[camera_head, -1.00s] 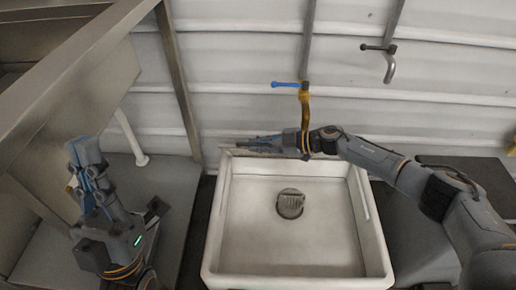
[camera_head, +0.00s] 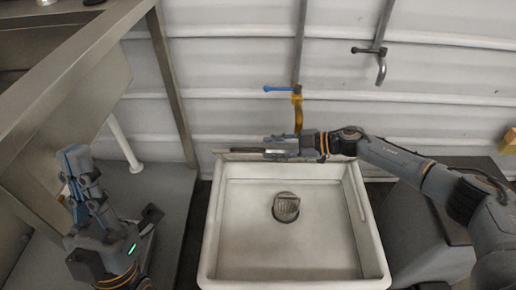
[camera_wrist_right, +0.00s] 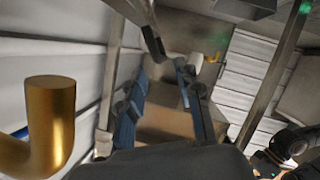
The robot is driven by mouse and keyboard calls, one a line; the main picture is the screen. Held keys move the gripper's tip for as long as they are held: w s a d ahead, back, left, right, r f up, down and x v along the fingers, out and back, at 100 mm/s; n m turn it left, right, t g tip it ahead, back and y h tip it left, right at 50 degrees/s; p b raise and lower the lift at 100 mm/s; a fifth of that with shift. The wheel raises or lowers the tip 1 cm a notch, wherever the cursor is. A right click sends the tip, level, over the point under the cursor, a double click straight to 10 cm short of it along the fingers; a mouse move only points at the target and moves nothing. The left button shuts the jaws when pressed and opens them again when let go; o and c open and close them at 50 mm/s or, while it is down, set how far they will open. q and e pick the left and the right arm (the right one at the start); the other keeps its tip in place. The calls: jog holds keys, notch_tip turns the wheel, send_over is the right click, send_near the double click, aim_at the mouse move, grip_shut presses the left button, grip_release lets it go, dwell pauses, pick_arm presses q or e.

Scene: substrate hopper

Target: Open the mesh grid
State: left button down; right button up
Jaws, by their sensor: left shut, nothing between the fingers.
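A white square sink (camera_head: 213,235) stands in the middle of the head view. A thin grey-brown strip (camera_head: 228,151) lies along its back rim, partly hidden by my right gripper; it may be the mesh grid seen nearly edge-on, but I cannot tell. The round drain (camera_head: 286,207) on the sink floor carries a small ribbed grey piece. My right gripper (camera_head: 272,148) is over the back rim, pointing left. In the right wrist view its two blue-padded fingers (camera_wrist_right: 158,105) stand apart; no held thing shows clearly. My left gripper (camera_head: 73,160) points up, shut and empty, left of the sink.
A steel frame (camera_head: 172,90) stands at the left. The sink's inside is open.

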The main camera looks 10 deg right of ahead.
jog(key=v, duration=0.5)
jog(key=shift+d+r, duration=0.15)
jog(key=shift+d, duration=0.05)
